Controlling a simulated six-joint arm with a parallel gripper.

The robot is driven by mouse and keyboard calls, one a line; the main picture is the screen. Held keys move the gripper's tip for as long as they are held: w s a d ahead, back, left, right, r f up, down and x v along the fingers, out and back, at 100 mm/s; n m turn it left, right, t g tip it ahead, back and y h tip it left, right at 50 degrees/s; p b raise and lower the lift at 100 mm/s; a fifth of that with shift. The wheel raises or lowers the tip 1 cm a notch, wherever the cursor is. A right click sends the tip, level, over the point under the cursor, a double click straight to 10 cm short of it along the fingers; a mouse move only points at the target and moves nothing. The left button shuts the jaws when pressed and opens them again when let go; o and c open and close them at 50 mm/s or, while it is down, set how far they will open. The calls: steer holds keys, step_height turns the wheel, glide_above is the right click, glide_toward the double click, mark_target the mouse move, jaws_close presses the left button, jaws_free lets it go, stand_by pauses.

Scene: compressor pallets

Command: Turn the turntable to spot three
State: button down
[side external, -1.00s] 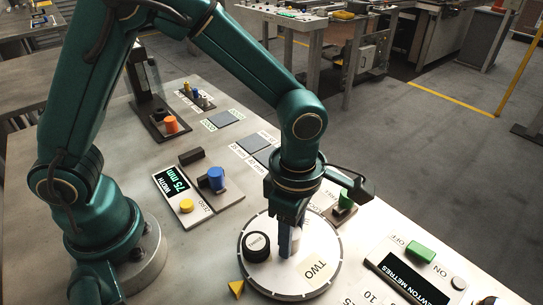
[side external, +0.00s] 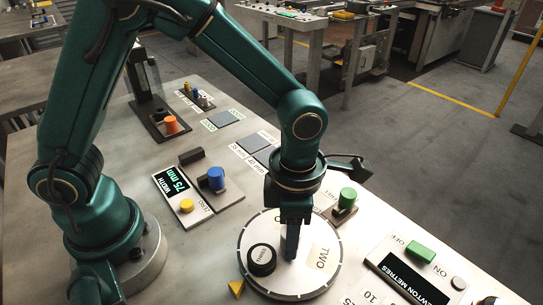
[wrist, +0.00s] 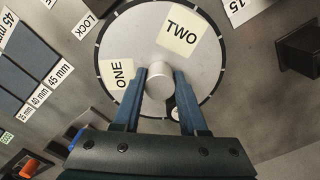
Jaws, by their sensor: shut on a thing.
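The round pale turntable (side external: 318,286) has a tick-marked rim. Its TWO label (side external: 322,257) is on the right in the side view. The wrist view shows the ONE label (wrist: 122,73) and the TWO label (wrist: 180,32). A black round part (side external: 262,260) sits on the turntable's left; its small lettering is hard to read. A yellow triangular pointer (side external: 236,288) lies just outside the rim at lower left. My gripper (wrist: 160,74) is over the turntable, its blue fingers shut on the central knob (wrist: 158,85). The fingers partly hide the black part in the wrist view.
A green knob (side external: 347,196) on a dark block stands behind the turntable. A width gauge (side external: 180,188) with blue and yellow knobs is at left. A newton-metre panel (side external: 405,282) with a green switch (side external: 420,251) is at right, near the table edge.

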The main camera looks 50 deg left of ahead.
steer(key=shift+a+n, duration=0.1)
steer(key=shift+n, duration=0.2)
stand_by(0.4)
steer(key=shift+c, duration=2.2)
jaws_free()
steer(key=shift+r, duration=2.6)
